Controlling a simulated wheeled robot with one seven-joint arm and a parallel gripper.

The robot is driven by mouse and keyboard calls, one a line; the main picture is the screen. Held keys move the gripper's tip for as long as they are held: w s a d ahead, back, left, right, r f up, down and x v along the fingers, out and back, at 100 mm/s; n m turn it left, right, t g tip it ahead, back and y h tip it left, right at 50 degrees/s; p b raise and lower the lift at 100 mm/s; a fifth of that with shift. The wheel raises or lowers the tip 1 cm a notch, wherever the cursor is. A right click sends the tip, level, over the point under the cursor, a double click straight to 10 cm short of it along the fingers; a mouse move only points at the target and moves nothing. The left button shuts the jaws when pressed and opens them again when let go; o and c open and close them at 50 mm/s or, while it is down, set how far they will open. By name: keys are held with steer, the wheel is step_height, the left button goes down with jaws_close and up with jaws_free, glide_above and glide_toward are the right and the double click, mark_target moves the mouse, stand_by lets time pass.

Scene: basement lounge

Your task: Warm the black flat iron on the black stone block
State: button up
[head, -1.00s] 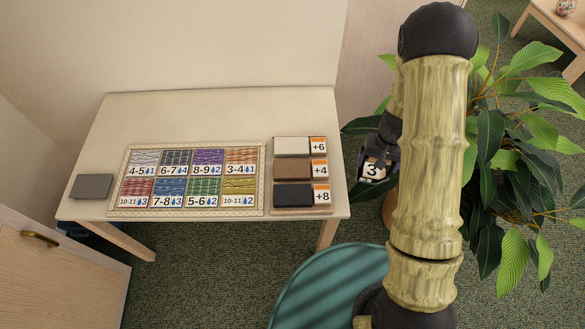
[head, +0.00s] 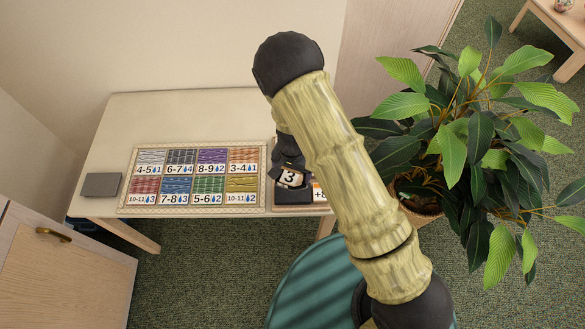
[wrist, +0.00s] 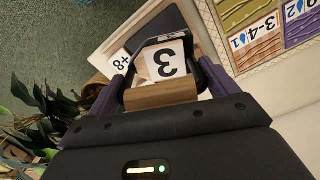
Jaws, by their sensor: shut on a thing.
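The black flat iron (head: 292,179) has a dark frame, a pale face marked 3 and, in the wrist view (wrist: 160,96), a wooden handle. My gripper (head: 289,163) is shut on it, with purple fingers on either side in the wrist view. The iron is over the block rack at the table's right end. The black stone block (head: 284,196) shows partly just below it, beside its +8 label (head: 319,194). In the wrist view the block (wrist: 152,27) lies beyond the iron. I cannot tell whether the iron touches it. My arm and gripper hide the other blocks.
A framed board (head: 197,207) of numbered coloured tiles lies left of the rack on the pale table (head: 115,130). A grey slab (head: 101,185) is at the table's left end. A leafy potted plant (head: 480,150) stands to the right.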

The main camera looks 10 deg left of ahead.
mark_target(292, 179)
steer(key=shift+a, duration=0.1)
steer(key=shift+s+f+b, duration=0.15)
steer(key=shift+f+b, duration=0.25)
step_height(292, 179, down, 5)
steer(key=b, duration=0.4)
steer(key=shift+r, duration=0.2)
steer(key=shift+f, duration=0.4)
steer(key=shift+w+f+b, duration=0.15)
steer(key=shift+w+b, duration=0.05)
steer(key=shift+b, duration=0.15)
steer(key=shift+s+f, duration=0.1)
steer(key=shift+s, duration=0.1)
steer(key=shift+d+f, duration=0.2)
stand_by(2.3)
